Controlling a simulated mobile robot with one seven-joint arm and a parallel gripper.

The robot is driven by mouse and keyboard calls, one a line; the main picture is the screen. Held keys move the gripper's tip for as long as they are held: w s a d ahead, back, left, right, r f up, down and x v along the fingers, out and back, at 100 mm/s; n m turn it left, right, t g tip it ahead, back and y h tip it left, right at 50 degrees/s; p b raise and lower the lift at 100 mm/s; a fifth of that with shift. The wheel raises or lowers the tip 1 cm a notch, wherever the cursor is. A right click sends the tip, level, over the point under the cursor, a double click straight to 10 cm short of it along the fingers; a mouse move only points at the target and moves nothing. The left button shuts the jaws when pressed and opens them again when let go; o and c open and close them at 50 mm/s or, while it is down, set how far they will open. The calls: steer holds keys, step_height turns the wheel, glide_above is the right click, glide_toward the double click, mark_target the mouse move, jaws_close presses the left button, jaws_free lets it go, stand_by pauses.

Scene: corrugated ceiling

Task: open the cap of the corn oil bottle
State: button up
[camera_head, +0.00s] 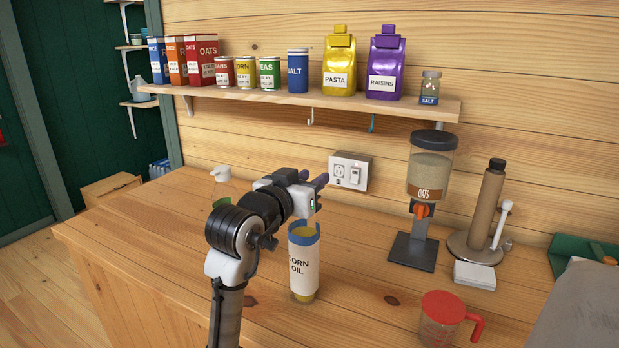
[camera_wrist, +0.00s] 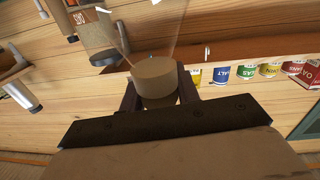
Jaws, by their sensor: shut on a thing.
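The corn oil bottle (camera_head: 304,270) stands upright on the wooden counter, with a white label and a blue scalloped band at its top. No cap shows on it in the head view, and its top looks open. My gripper (camera_head: 314,179) is above and behind the bottle, its fingers pointing right toward the wall. In the wrist view my gripper (camera_wrist: 159,90) is shut on a tan round piece (camera_wrist: 155,78), shaped like a cap. That piece is hidden behind my gripper in the head view.
An oats dispenser (camera_head: 430,175) and a paper-roll holder (camera_head: 486,210) stand right of the bottle. A red measuring cup (camera_head: 440,318) is at the front right. A wall shelf (camera_head: 300,98) holds several packages and cans. A white-topped object (camera_head: 221,173) is partly behind my arm.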

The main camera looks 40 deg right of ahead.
steer(key=y+p, duration=0.1)
steer(key=p, duration=0.1)
steer(key=y+p, duration=0.1)
steer(key=p, duration=0.1)
steer(key=shift+d+r+g+p, duration=0.1)
steer(key=shift+r+g+p, duration=0.25)
steer(key=shift+r+g, duration=0.05)
steer(key=y+p, duration=0.2)
steer(key=shift+w+d+f+g+y+p, duration=0.1)
steer(key=shift+f+g+y+p, duration=0.2)
steer(key=shift+g+p, duration=0.1)
steer(key=shift+d+f+g+y, duration=0.1)
steer(key=shift+f+g+y, duration=0.3)
steer(key=shift+y, duration=1.2)
steer(key=shift+f+g+y, duration=0.1)
steer(key=shift+g+y, duration=0.65)
steer(key=shift+y, duration=0.85)
steer(key=shift+d+f+g+y, duration=0.1)
steer(key=shift+f+g+y, duration=0.3)
steer(key=shift+y, duration=1.2)
steer(key=shift+r+g, duration=0.1)
steer(key=shift+g, duration=0.15)
steer(key=o, duration=1)
